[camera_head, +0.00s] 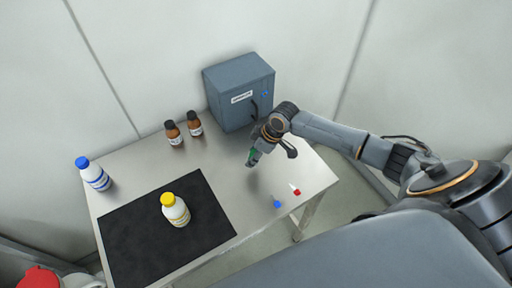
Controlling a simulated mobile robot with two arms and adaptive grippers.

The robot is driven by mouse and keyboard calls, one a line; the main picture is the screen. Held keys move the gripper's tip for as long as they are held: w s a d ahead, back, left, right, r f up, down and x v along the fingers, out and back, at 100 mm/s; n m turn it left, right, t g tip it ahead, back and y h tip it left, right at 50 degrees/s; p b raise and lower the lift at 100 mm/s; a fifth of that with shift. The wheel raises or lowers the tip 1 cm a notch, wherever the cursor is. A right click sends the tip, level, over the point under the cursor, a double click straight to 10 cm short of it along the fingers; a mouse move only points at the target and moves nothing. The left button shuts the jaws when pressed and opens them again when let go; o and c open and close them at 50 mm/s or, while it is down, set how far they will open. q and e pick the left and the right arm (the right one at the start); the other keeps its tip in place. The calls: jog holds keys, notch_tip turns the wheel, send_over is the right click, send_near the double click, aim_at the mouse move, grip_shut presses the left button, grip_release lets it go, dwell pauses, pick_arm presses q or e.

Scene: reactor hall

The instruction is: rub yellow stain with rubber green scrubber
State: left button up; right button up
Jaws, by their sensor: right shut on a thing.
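My right gripper (262,149) is shut on a small green scrubber (252,158) and holds it over the right part of the metal table (235,180), in front of the grey cabinet. The gripper partly hides the scrubber, and I cannot tell whether it touches the table. I cannot make out a yellow stain on the table; the only clear yellow is on the cap and label of a white bottle (177,213). My left gripper is not in view.
The yellow-capped bottle stands on a black mat (135,240). A blue-capped bottle (96,177), two brown bottles (173,134) (194,124) and a grey cabinet (238,91) stand around the back. Small blue (277,204) and red (297,192) items lie near the right edge.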

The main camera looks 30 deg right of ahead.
jog(key=shift+r+p, duration=0.6)
jog(key=shift+r, duration=0.45)
jog(key=shift+d, duration=0.1)
